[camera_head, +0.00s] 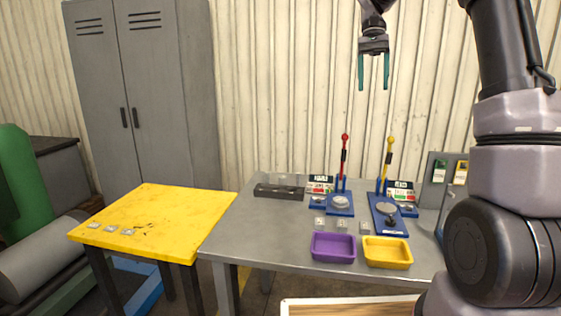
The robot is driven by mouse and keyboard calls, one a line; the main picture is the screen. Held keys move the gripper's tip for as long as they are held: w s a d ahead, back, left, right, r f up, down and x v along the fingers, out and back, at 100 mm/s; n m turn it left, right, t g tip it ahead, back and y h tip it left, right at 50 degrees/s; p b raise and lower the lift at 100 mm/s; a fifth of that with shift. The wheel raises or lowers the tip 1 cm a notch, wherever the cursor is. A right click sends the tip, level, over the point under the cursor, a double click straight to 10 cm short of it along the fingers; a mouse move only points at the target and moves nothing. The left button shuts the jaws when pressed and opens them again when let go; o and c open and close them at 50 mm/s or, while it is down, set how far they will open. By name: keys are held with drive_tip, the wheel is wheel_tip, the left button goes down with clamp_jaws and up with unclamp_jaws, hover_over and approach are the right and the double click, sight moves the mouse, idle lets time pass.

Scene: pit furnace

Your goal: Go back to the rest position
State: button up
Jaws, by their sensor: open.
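My gripper (374,72) is open and empty. It hangs high in front of the corrugated wall, with its two teal fingers pointing down and apart. It is well above the grey table (250,233) and touches nothing. My arm comes in from the right side of the picture and hides the right end of the table.
On the table are a purple tray (333,246), a yellow tray (387,252), a red-knobbed lever press (341,202), a yellow-knobbed lever press (387,215) and a dark bar (279,191). A yellow table (185,215) and grey cabinet (145,100) stand left. The air around the gripper is clear.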

drive_tip(key=s+r+n+t, duration=0.2)
drive_tip(key=s+t, duration=0.3)
drive_tip(key=s, duration=0.9)
drive_tip(key=s+f+t, duration=0.2)
drive_tip(key=s, duration=0.4)
drive_tip(key=s+a+f+m+t+y, duration=0.1)
drive_tip(key=s+f+t, duration=0.2)
drive_tip(key=s, duration=0.2)
drive_tip(key=shift+s+t+y, duration=0.3)
drive_tip(key=shift+s, duration=0.05)
